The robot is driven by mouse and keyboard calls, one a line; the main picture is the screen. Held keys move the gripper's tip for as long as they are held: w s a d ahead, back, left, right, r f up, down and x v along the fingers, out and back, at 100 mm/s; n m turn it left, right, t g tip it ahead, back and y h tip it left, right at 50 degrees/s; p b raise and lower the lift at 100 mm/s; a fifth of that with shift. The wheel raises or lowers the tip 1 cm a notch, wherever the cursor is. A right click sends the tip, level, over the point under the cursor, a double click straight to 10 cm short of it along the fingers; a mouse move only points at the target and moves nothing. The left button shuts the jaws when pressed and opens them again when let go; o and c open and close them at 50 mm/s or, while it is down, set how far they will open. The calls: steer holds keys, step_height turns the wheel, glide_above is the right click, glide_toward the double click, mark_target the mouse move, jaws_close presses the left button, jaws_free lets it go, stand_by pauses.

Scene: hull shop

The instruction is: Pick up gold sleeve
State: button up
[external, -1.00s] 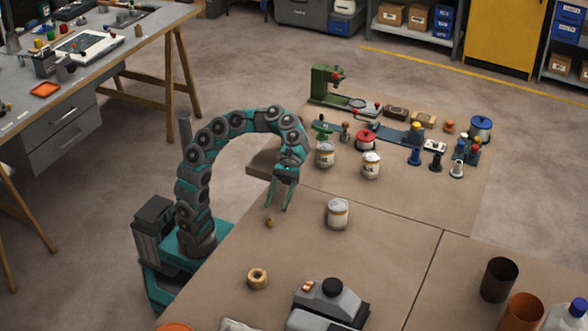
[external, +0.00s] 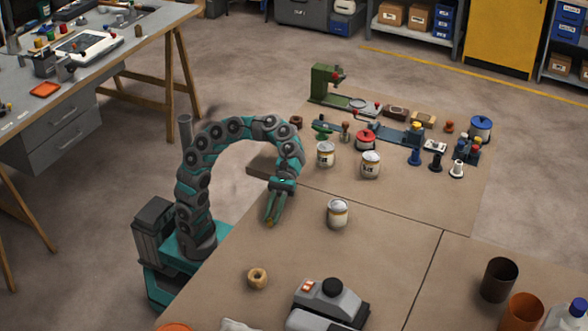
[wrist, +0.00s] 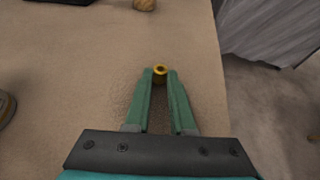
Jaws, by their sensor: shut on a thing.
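The gold sleeve (wrist: 160,72) is a small yellow ring with a dark hole, held between the fingertips of my gripper (wrist: 160,78) in the wrist view. In the external view, my gripper (external: 269,221) points down at the table near its left edge, and the gold sleeve (external: 269,223) shows only as a small spot at the fingertips. The fingers are shut on the sleeve. I cannot tell whether the sleeve still touches the table.
A white can (external: 337,213) stands right of my gripper. More cans and tools stand at the back of the table. The table's edge is close, with floor (wrist: 290,110) beyond it.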

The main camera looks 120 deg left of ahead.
jaws_close()
steer(key=shift+r, duration=0.1)
